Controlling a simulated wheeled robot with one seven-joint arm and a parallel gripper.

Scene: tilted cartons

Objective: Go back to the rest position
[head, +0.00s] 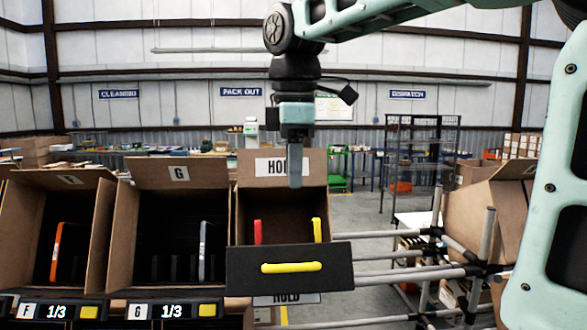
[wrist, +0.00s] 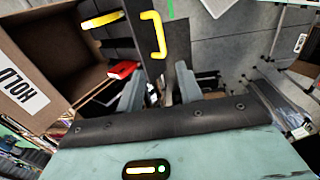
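My gripper (head: 295,180) hangs pointing down, in front of the upper part of the HOLD carton (head: 283,168) in the head view. In the wrist view its two fingers (wrist: 160,90) stand apart with nothing between them. The tilted HOLD carton holds dark items with a red handle (head: 258,232) and a yellow handle (head: 317,230).
Cartons F (head: 70,182) and G (head: 180,174) stand tilted to the left, each with an item inside. Grey rack tubes (head: 400,272) and another carton (head: 490,215) are at right. A wire shelf (head: 420,160) stands farther back. Air around my gripper looks clear.

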